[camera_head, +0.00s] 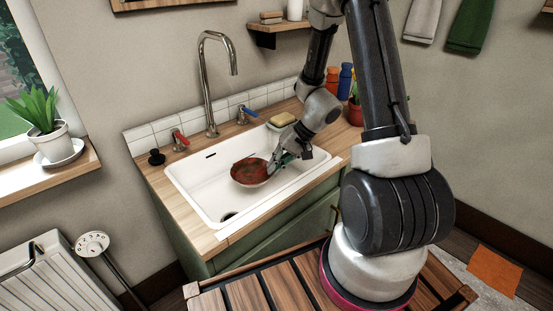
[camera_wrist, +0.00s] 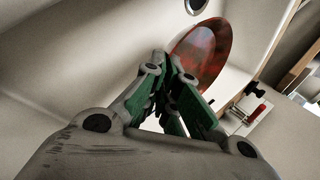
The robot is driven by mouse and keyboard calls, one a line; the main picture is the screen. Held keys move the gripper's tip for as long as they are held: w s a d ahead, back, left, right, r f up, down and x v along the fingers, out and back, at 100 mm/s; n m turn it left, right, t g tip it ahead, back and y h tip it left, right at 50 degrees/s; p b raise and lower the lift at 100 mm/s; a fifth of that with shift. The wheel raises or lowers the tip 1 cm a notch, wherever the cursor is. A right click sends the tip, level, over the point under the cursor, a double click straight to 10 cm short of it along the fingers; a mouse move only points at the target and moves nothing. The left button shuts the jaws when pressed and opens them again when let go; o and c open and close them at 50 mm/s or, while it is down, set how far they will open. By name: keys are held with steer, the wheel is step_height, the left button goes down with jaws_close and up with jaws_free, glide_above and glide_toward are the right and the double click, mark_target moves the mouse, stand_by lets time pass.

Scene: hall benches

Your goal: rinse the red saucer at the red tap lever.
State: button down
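The red saucer (camera_head: 249,173), with darker patches, is tilted inside the white sink. It also shows in the wrist view (camera_wrist: 208,50), just beyond the fingertips. My gripper (camera_head: 276,163) is at the saucer's right edge. In the wrist view, its green-padded fingers (camera_wrist: 168,68) come together at the rim, shut on it. The red tap lever (camera_head: 179,138) is on the counter behind the sink, left of the tap (camera_head: 209,90). It also shows in the wrist view (camera_wrist: 257,113). No water shows from the spout, which hangs above the sink. Whether the saucer touches the sink floor is unclear.
The sink (camera_head: 205,205) has a drain at its front left. A blue lever (camera_head: 248,112) is right of the tap. A sponge (camera_head: 282,119) lies behind the sink's right part. A black knob (camera_head: 156,157) is left of the red lever. Bottles (camera_head: 345,80) stand at the right.

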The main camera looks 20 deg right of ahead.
glide_toward(262, 187)
steer(key=x, duration=0.4)
steer(key=shift+w+a, duration=0.3)
steer(key=shift+a, duration=0.3)
steer(key=shift+f, duration=0.65)
steer(key=shift+f, duration=0.15)
steer(key=c, duration=1.6)
jaws_free()
steer(key=shift+o, duration=0.2)
